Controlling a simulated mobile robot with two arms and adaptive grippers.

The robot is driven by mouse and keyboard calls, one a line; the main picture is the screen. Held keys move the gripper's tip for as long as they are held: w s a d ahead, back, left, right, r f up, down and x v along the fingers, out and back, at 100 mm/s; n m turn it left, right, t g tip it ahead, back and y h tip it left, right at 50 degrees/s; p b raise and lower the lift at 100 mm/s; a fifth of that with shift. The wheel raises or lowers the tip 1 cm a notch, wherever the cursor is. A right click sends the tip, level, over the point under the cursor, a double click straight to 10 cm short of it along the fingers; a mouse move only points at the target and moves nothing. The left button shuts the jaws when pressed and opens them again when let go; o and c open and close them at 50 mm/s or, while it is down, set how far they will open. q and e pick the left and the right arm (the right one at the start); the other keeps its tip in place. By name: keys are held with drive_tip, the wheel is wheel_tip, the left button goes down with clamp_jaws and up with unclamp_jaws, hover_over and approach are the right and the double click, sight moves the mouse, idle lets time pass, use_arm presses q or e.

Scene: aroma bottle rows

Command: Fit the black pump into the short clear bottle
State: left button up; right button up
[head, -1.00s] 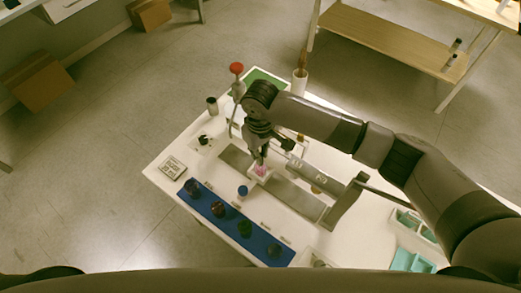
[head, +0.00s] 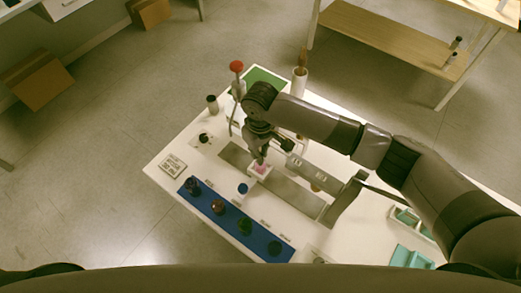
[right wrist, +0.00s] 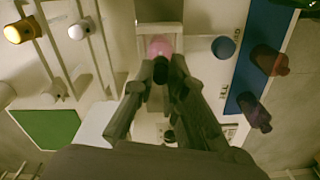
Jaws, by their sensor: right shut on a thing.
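My right gripper (head: 260,158) points down over a small white holder (head: 258,175) on the table. In the right wrist view its fingertips (right wrist: 161,68) are shut on the small black pump (right wrist: 160,72). A short bottle with pink contents (right wrist: 159,46) stands just beyond the fingertips; in the head view the pink (head: 262,169) shows in the holder. The pump is at or just above the bottle's mouth; I cannot tell whether it is seated, as the fingers hide the joint. My left gripper is not in view.
A blue strip (head: 230,226) with several dark bottles lies along the table's front left. A blue-capped bottle (head: 243,188) stands near the holder. A white plate with a black piece (head: 204,138) lies at the left, and a red-topped bottle (head: 237,67) stands at the back.

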drive_tip(key=shift+f, duration=0.3)
idle(0.6)
drive_tip(key=shift+p, duration=0.3)
drive_tip(key=shift+p, duration=0.35)
drive_tip(key=o, duration=0.8)
drive_tip(key=shift+o, duration=0.6)
drive_tip(key=o, duration=0.3)
drive_tip(key=shift+o, duration=0.2)
